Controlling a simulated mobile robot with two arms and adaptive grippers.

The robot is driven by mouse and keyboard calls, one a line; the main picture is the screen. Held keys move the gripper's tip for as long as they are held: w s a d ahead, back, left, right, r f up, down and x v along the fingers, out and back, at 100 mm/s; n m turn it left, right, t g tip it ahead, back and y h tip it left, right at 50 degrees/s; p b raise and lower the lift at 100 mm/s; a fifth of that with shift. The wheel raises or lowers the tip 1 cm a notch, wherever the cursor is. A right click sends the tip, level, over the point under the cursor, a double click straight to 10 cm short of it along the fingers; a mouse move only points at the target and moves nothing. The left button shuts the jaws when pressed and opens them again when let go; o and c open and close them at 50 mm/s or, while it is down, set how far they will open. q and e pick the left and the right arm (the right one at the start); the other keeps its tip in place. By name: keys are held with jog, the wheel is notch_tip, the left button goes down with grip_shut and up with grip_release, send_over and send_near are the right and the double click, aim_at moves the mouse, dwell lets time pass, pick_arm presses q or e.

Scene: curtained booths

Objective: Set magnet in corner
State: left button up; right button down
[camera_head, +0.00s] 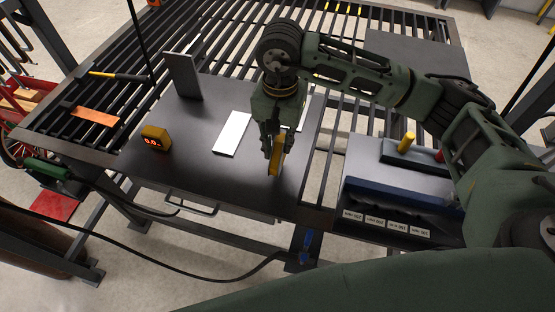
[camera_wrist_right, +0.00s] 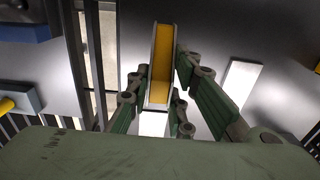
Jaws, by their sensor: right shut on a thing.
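My right gripper (camera_head: 272,140) is shut on the magnet (camera_head: 276,158), a yellow block, over the dark steel plate (camera_head: 205,175) on the table. In the right wrist view, the magnet (camera_wrist_right: 161,65) has a yellow face between grey sides and sits between the green fingers of my right gripper (camera_wrist_right: 160,98). I cannot tell whether the magnet touches the plate. A white strip (camera_head: 233,133) lies left of the gripper. A second white piece (camera_head: 301,118) is partly hidden behind the gripper. A dark grey plate (camera_head: 183,76) stands upright farther back. My left gripper is not in view.
A yellow box with a red display (camera_head: 156,138) stands left on the plate. A blue tray (camera_head: 398,207) and a yellow-knobbed block (camera_head: 405,152) are at right. The plate's front left is clear.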

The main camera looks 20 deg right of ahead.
jog(key=shift+r, duration=1.15)
jog(key=shift+p, duration=0.35)
